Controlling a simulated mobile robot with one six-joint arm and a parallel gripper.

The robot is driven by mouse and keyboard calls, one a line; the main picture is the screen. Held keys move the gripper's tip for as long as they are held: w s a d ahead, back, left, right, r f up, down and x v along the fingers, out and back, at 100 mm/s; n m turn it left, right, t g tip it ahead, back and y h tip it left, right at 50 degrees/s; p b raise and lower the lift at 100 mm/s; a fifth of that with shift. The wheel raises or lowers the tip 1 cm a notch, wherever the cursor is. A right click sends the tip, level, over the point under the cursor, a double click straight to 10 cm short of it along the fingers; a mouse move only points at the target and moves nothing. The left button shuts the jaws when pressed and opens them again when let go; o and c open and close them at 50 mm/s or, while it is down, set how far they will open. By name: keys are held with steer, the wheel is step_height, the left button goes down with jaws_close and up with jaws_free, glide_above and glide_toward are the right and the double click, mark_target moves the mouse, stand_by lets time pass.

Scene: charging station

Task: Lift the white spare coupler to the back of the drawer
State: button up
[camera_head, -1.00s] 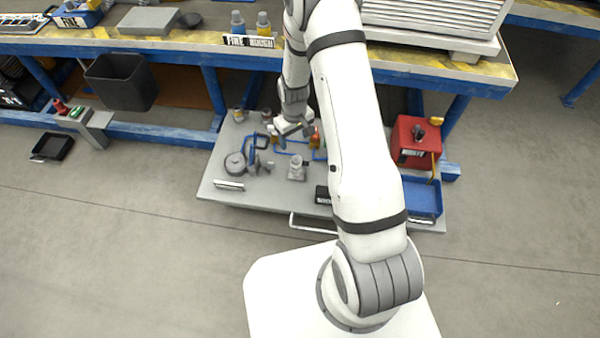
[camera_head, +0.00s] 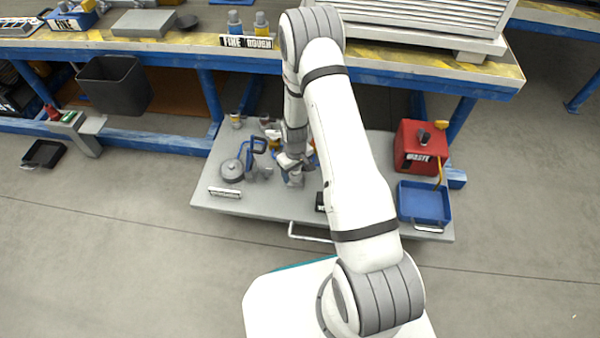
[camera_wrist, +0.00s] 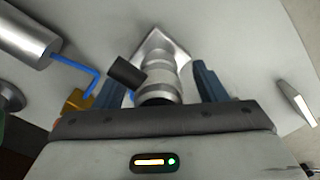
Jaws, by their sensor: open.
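The pale coupler (camera_wrist: 158,68), a ringed cylinder on a square base, stands between my fingers in the wrist view. In the head view its lower part (camera_head: 295,181) shows just below my gripper (camera_head: 288,162). My gripper (camera_wrist: 157,80) is open, with one blue-grey finger on each side of the coupler. I cannot tell whether either finger touches it. A small dark block (camera_wrist: 126,72) sits by the left finger. The coupler stands on a low grey drawer surface (camera_head: 265,208) with a front handle.
A red waste can (camera_head: 420,147) and a blue tray (camera_head: 424,203) are on the right. The workbench (camera_head: 185,42) overhangs the back. Part of the grey surface is hidden behind my arm.

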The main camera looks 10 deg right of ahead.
steer(key=shift+r, duration=0.1)
steer(key=shift+c, duration=0.2)
steer(key=c, duration=1.1)
steer(key=shift+r, duration=0.15)
step_height(320, 180, up, 10)
steer(key=p, duration=0.4)
steer(key=shift+r, duration=0.1)
steer(key=s+r+m+p, duration=0.1)
steer(key=r+p, duration=0.9)
steer(key=r, duration=0.3)
steer(key=r+m+p, duration=0.2)
steer(key=r+p, duration=0.8)
steer(key=r, duration=0.4)
steer(key=s+r+m+p, duration=0.1)
steer(key=r+p, duration=0.9)
steer(key=r, duration=0.4)
steer(key=shift+s+d+p, duration=0.1)
steer(key=shift+s+p, duration=0.2)
steer(key=shift+p, duration=0.1)
